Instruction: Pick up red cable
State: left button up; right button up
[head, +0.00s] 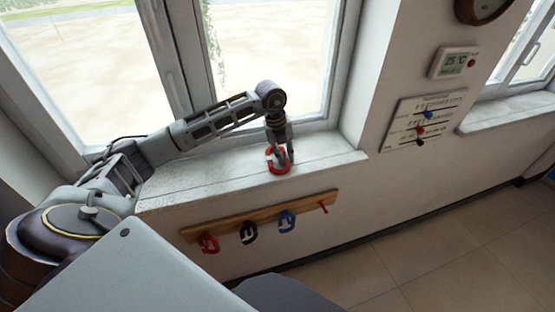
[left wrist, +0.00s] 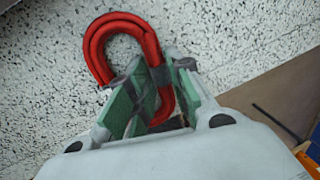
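A coiled red cable (head: 271,163) lies on the white speckled window sill (head: 330,156), near its front edge. In the left wrist view the red cable (left wrist: 105,38) shows as a bent loop of several strands with a dark band around one side. My left gripper (head: 281,160) points down at the cable. In the left wrist view its green-padded fingers (left wrist: 160,95) stand on both sides of the banded strands. I cannot tell whether they press on the cable or only surround it. Part of the cable is hidden by the fingers. My right gripper is not in view.
A wooden peg rail (head: 265,220) below the sill carries another red cable (head: 208,243), a black cable (head: 249,232) and a blue cable (head: 286,221); its right-end red peg (head: 323,207) looks bare. The window (head: 270,60) rises behind the sill. Sill space is free left of the gripper.

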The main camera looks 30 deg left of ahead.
aim_at(284, 157)
pick_arm(q)
grip_shut()
jog(key=shift+r, duration=0.1)
notch_tip(284, 157, up, 10)
jog(key=shift+b, duration=0.45)
dwell(0.5)
dwell(0.4)
